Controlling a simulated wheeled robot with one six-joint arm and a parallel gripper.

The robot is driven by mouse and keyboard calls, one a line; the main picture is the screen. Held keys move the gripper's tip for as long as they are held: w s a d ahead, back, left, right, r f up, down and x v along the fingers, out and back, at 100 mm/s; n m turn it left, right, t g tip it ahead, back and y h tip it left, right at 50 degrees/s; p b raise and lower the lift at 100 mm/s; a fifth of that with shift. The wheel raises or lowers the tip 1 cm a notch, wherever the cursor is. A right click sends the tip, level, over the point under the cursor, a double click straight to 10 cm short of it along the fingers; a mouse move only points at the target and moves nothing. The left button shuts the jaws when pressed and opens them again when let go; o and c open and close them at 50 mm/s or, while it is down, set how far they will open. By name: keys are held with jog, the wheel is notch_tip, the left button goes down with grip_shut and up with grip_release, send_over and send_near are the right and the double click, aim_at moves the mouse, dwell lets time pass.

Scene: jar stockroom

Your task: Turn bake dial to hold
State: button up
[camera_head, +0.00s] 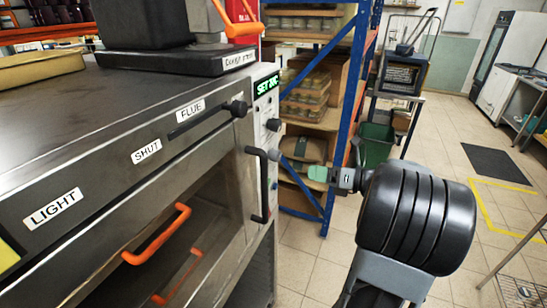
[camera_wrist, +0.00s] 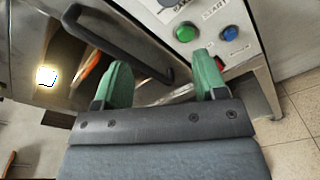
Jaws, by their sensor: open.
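The oven (camera_head: 120,130) fills the left of the head view. Its narrow control panel (camera_head: 265,105) carries a lit green display (camera_head: 267,86) and a black knob (camera_head: 273,125), which may be the bake dial; its markings are too small to read. In the wrist view, part of a dark dial (camera_wrist: 169,4) is cut off at the top edge, above a green button (camera_wrist: 187,33) and a blue button (camera_wrist: 229,33). My gripper (camera_wrist: 165,82) has green fingers, spread apart and empty. In the head view my gripper (camera_head: 303,168) is beside the panel, lower than the knob.
A black vertical handle (camera_head: 261,185) stands out from the oven close to my gripper. Orange handles (camera_head: 157,235) are on the oven front. A blue-framed shelf (camera_head: 345,95) with jars and a green bin (camera_head: 377,143) stand behind. The tiled floor at right is mostly clear.

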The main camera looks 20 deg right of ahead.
aim_at(279, 156)
jog(key=shift+m+t, duration=0.7)
jog(key=shift+m, duration=0.2)
jog(key=x, duration=0.4)
jog(key=w+d+p+x, duration=0.1)
jog(key=x, duration=0.7)
jog(key=shift+w+d+r, duration=0.15)
jog(key=shift+w, duration=0.3)
jog(key=c, duration=0.9)
